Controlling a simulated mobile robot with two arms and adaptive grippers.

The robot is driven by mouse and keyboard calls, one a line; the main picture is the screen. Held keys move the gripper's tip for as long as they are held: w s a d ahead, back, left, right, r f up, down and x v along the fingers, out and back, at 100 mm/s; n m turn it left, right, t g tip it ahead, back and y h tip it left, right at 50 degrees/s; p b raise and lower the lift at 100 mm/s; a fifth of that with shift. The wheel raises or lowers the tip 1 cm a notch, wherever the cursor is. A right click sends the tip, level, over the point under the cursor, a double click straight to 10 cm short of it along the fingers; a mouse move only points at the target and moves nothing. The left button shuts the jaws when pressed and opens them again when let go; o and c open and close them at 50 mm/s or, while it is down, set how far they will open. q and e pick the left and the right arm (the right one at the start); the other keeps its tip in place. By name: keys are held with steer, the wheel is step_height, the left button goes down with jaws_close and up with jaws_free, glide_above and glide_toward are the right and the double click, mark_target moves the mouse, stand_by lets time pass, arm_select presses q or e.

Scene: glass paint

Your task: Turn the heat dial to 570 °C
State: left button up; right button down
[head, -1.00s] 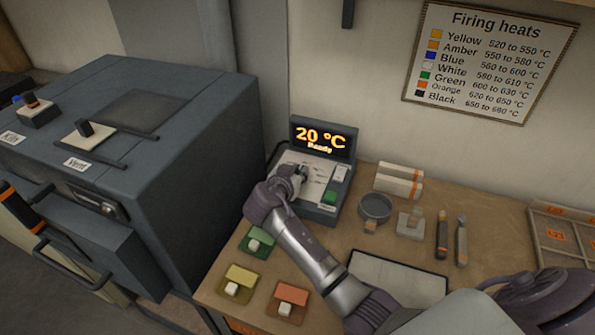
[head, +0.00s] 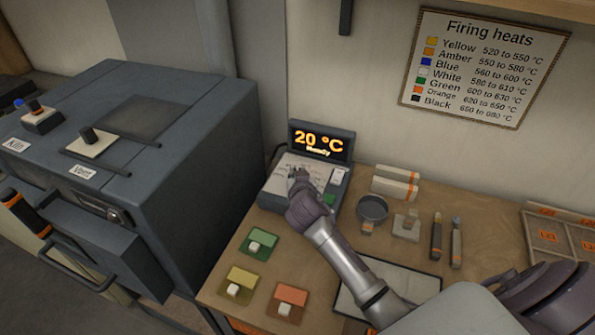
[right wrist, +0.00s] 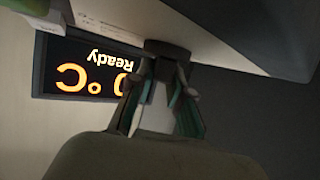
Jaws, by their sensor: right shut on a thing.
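The heat controller (head: 331,186) is a grey box with a pale sloping panel near the table's back left. Its display (head: 318,143) reads "20 °C Ready"; part of the display (right wrist: 80,80) shows upside down in the right wrist view. My right gripper (head: 298,176) is at the panel's left part, where the dial sits. In the right wrist view, my right gripper (right wrist: 166,75) is shut on the dark dial (right wrist: 167,50), with a finger on each side. The dial's pointer and scale cannot be read. My left gripper is not in view.
A firing heats chart (head: 485,68) hangs on the wall. The large grey kiln (head: 190,120) stands close at left. Green (head: 258,246), yellow (head: 238,285) and orange (head: 287,300) squares lie in front of the controller. A round dish (head: 373,208) and tools lie to its right.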

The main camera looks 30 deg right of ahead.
steer(key=shift+n+y, duration=0.4)
steer(key=c, duration=1.1)
jaws_free()
steer(key=v, duration=1.2)
steer(key=shift+s+f, duration=0.1)
steer(key=shift+f, duration=0.05)
